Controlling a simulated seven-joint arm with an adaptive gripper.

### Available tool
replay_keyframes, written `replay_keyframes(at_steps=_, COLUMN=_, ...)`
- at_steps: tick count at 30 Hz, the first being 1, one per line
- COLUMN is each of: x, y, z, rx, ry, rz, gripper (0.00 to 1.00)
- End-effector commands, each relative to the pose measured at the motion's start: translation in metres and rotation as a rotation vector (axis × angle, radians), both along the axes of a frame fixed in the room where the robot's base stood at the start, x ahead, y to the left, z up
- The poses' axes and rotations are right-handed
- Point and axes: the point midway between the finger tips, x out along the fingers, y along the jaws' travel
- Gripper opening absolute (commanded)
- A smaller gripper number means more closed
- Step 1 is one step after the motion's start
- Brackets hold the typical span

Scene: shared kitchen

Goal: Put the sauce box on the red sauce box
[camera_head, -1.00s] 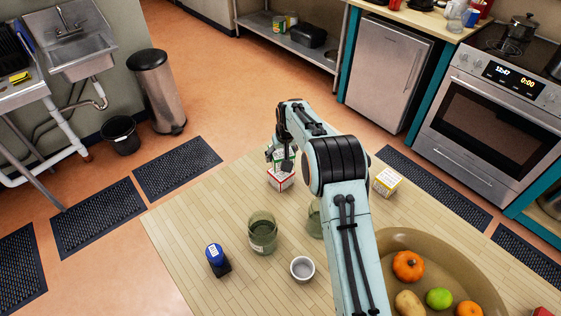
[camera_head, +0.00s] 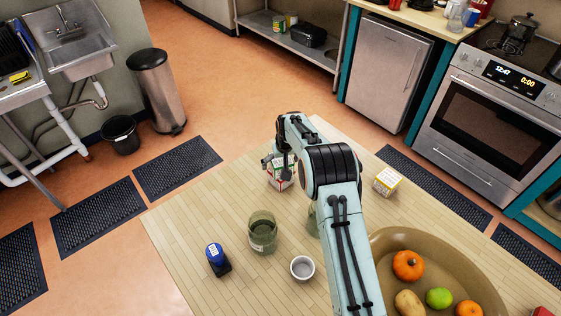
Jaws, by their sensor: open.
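A white box with red and green marks (camera_head: 279,183), which looks like the red sauce box, stands upright on the wooden table near its far edge. My gripper (camera_head: 279,163) is open at the upper part of this box, with its dark finger in front of it. A little green shows between the fingers; my arm hides too much to tell whether this is a second box on top. Another white box with yellow and red print (camera_head: 386,181) stands on the table to the right of my arm, apart from the gripper.
A second glass is partly behind my arm. A large brown bowl (camera_head: 381,248) with fruit fills the right side.

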Motion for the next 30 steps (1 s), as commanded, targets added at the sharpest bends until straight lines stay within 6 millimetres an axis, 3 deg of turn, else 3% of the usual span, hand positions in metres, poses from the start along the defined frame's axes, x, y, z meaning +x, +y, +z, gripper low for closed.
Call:
replay_keyframes(at_steps=5, x=0.0, y=0.0, z=0.004, rx=0.0, ry=-0.001, rz=0.0, gripper=0.9)
replay_keyframes(at_steps=8, x=-0.003, y=-0.002, z=0.017, rx=0.0, ry=-0.001, rz=0.0, gripper=0.9)
replay_keyframes(at_steps=15, x=-0.019, y=-0.008, z=0.071, rx=0.002, ry=-0.004, rz=0.0, gripper=0.9)
replay_keyframes(at_steps=21, x=-0.029, y=-0.012, z=0.105, rx=0.001, ry=-0.002, rz=0.0, gripper=0.9)
replay_keyframes(at_steps=30, x=-0.034, y=-0.014, z=0.119, rx=0.0, ry=0.001, rz=0.0, gripper=0.9)
